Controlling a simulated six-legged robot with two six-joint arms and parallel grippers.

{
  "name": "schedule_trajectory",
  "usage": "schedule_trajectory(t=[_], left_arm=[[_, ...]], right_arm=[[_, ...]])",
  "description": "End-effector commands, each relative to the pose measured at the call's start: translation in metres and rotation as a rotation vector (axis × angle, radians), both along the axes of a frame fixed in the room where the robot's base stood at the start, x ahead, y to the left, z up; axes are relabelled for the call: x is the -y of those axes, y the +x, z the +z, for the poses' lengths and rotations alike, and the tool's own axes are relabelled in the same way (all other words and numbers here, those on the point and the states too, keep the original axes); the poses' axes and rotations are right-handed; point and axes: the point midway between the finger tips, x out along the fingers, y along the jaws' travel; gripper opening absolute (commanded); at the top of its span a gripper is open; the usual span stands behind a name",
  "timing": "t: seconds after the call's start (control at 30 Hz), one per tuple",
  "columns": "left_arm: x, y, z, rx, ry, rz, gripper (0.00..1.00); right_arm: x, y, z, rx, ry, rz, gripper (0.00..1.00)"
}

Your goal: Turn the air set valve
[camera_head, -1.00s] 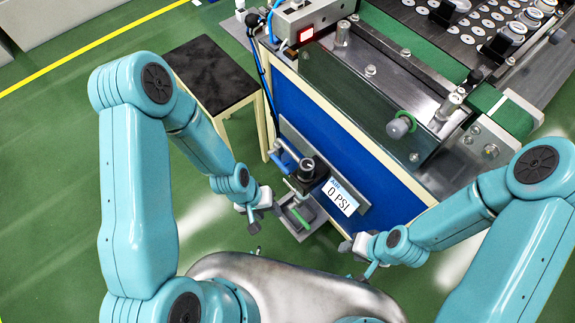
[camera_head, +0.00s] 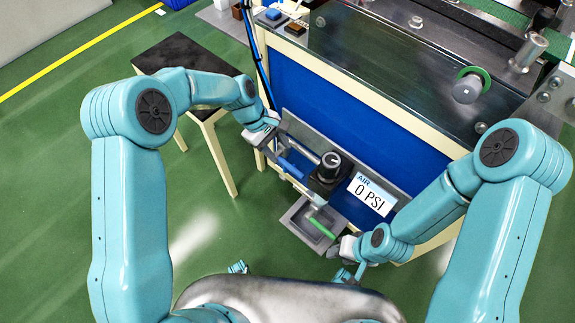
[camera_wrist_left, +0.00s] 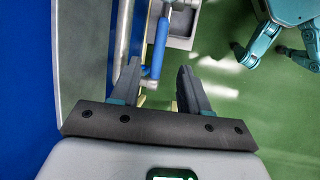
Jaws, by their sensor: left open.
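The air set assembly is on the blue bench side, with a grey pipe, a black regulator knob (camera_head: 330,166), a blue valve handle (camera_head: 291,169) and a green handle (camera_head: 321,229). An "AIR 0 PSI" sign (camera_head: 371,193) is beside it. My left gripper (camera_head: 281,148) is just up-left of the blue handle. In the left wrist view my left gripper (camera_wrist_left: 158,70) is open, and the blue handle (camera_wrist_left: 159,50) runs between and beyond its fingertips; contact cannot be told. My right gripper (camera_head: 342,250) is low right of the green handle, its opening unclear.
A grey tray (camera_head: 289,218) is under the pipe. A dark-topped side table (camera_head: 180,52) stands left of the bench. The blue bench panel (camera_head: 310,95) is close behind the valve. Open green floor (camera_head: 60,150) lies to the left.

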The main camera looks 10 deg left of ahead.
Motion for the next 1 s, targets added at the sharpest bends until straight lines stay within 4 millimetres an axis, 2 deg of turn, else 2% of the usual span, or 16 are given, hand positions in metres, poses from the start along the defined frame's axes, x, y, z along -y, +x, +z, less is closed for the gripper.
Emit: schedule_trajectory(t=[0.03,0.1,0.3,0.5,0.77,0.9,1.0], left_arm=[[0.007,-0.002,-0.014,-0.004,0.001,-0.003,0.45],[0.014,-0.005,-0.029,-0.003,0.001,-0.004,0.45],[0.028,-0.007,-0.059,0.0,0.001,-0.003,0.45],[0.032,-0.008,-0.07,0.002,0.001,-0.003,0.45],[0.03,-0.008,-0.071,0.002,0.0,-0.001,0.45],[0.029,-0.008,-0.07,0.002,0.0,-0.001,0.0],[0.029,-0.008,-0.07,0.002,0.0,-0.001,0.0]], right_arm=[[0.0,0.0,-0.005,0.0,0.0,0.0,0.43],[0.0,0.0,-0.007,0.0,0.0,0.0,0.43],[0.0,0.0,-0.013,0.0,0.0,0.0,0.43],[0.0,0.0,-0.014,0.0,0.0,0.0,0.43],[0.0,0.0,-0.014,0.0,0.0,0.0,0.43],[0.0,0.0,-0.014,0.0,0.0,0.0,0.43],[0.0,0.0,-0.014,0.0,0.0,0.0,0.43]])
